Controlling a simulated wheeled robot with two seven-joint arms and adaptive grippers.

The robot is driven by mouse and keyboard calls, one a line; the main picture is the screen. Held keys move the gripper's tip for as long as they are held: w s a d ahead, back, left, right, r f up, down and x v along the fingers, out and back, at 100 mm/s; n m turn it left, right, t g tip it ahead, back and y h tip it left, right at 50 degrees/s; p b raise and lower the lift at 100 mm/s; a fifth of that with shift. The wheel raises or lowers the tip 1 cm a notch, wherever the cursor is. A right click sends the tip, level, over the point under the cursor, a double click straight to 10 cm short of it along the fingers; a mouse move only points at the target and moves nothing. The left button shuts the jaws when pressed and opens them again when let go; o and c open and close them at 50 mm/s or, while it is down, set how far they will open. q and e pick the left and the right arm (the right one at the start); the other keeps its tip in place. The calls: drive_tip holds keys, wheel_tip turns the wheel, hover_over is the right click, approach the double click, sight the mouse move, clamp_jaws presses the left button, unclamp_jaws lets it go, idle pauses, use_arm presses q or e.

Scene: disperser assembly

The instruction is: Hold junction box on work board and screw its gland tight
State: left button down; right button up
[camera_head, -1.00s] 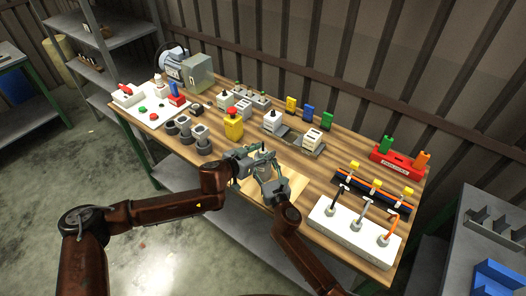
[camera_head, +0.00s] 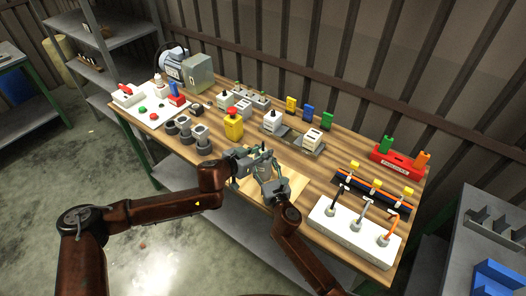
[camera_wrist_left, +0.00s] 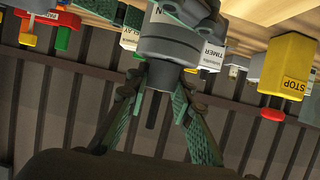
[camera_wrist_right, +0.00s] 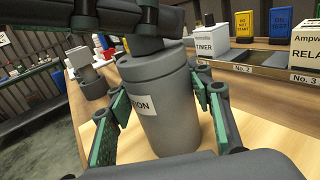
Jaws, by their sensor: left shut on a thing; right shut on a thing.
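The junction box (camera_wrist_right: 165,110) is a dark grey cylinder with a white label, upright at the work board (camera_head: 293,187), a pale wooden plate. My right gripper (camera_head: 266,178) is shut on its body, one finger on each side in the right wrist view. My left gripper (camera_head: 262,160) is above the box, shut on the grey gland (camera_wrist_left: 161,76) at its top. The gland shows between the fingers in the upside-down left wrist view, with a thin dark stem beyond it. In the right wrist view my left gripper covers the gland. The threads are hidden.
A yellow stop button box (camera_head: 233,128) stands close behind the left gripper. Grey cylinders (camera_head: 203,140) stand to the left. Relay boxes (camera_head: 312,137) stand on a rail behind. A white block (camera_head: 350,228) with upright tools is at the right.

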use_arm(q)
drive_tip(key=shift+a+f, duration=0.1)
drive_tip(key=shift+m+g+h, duration=0.9)
drive_tip(key=shift+m, duration=0.2)
drive_tip(key=m+g, duration=0.1)
drive_tip(key=m+g+h, duration=0.1)
drive_tip(key=shift+d+m+g+h, duration=0.25)
drive_tip(key=shift+m+g+h, duration=0.05)
drive_tip(key=shift+w+a+m+g+h, duration=0.1)
drive_tip(key=shift+w+m+g+h, duration=0.1)
drive_tip(key=shift+m+g+h, duration=0.55)
drive_tip(key=shift+m+g, duration=2.45)
drive_tip(key=shift+g, duration=0.3)
drive_tip(key=shift+s+r+g, duration=0.1)
drive_tip(key=shift+r+g, duration=0.1)
drive_tip(key=shift+g, duration=0.1)
drive_tip(key=c, duration=1.7)
unclamp_jaws()
drive_tip(key=shift+s+a+f, duration=0.1)
drive_tip(key=shift+o, duration=0.2)
